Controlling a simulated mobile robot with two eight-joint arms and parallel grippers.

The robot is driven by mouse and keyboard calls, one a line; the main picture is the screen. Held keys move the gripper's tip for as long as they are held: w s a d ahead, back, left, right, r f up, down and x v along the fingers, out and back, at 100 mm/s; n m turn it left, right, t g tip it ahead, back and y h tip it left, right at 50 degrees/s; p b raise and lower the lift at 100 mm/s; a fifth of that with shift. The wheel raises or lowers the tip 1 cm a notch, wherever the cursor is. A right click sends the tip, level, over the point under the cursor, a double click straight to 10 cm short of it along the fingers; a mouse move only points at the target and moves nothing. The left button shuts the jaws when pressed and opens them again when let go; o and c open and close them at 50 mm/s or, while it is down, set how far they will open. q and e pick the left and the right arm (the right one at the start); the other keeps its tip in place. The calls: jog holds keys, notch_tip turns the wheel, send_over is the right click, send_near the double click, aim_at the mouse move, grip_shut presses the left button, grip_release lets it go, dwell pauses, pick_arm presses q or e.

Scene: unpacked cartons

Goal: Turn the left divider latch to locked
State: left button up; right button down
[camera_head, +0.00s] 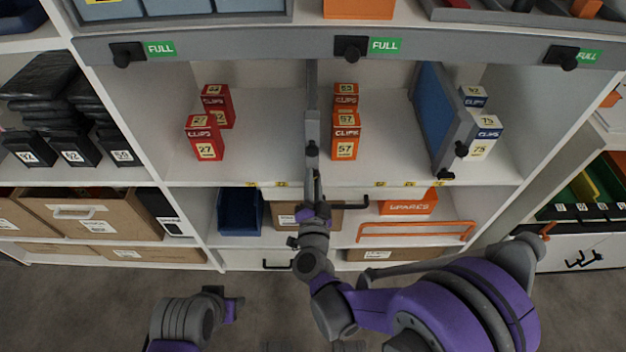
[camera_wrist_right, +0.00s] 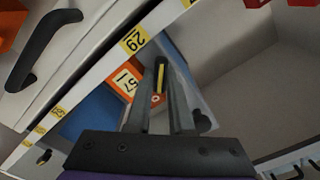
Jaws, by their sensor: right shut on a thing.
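The left divider (camera_head: 312,100) stands upright on the middle shelf, seen nearly edge-on, with a black knob (camera_head: 312,149) on its front end. My right gripper (camera_head: 314,188) is at the lower front of this divider. In the right wrist view its two fingers (camera_wrist_right: 164,95) are close together on a small dark part with a yellow strip (camera_wrist_right: 160,77), which looks like the left divider latch. The fingers hide most of it, so its setting cannot be told. A black knob (camera_wrist_right: 202,123) shows beside the fingers. My left arm is low at the left; its jaws cannot be made out.
Red boxes (camera_head: 205,140) stand left of the divider and orange boxes (camera_head: 345,140) close to its right. A blue-faced divider (camera_head: 430,110) stands farther right, beside white-and-blue boxes (camera_head: 484,138). A grey rail (camera_head: 250,47) with FULL labels crosses above. Below is a blue bin (camera_head: 240,212).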

jog(key=shift+f+m+b, duration=0.15)
jog(key=shift+m+b, duration=0.15)
jog(key=shift+m, duration=4.3)
jog(key=c, duration=0.8)
grip_release()
jog(key=s, duration=1.1)
jog(key=shift+w, duration=0.1)
